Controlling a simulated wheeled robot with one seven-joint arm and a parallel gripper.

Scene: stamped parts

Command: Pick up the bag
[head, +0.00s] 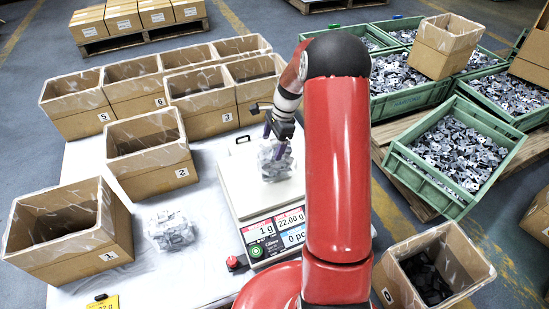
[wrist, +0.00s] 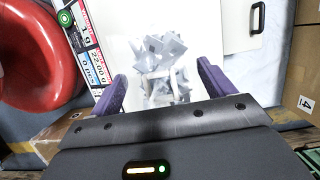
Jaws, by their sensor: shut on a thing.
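A clear bag of grey stamped parts (head: 275,162) is at the scale's white plate (head: 240,185) in the head view. My gripper (head: 279,132) is above it, pointing down, shut on the bag's upper part. In the wrist view the bag (wrist: 160,58) lies between my two purple fingers. Whether the bag's underside touches the plate is hard to tell. The scale display (head: 272,232) reads 1 g, 22.00 g and 0 pcs. A second similar bag (head: 170,231) lies on the white table left of the scale, apart from my gripper.
Open cardboard boxes numbered 1 (head: 110,252), 2 (head: 165,178) and 3 (head: 227,118) stand on the table, with more behind. Green crates of parts (head: 462,206) are at right. Box 0 (head: 395,290) stands at front right. A red button (head: 234,263) is beside the scale.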

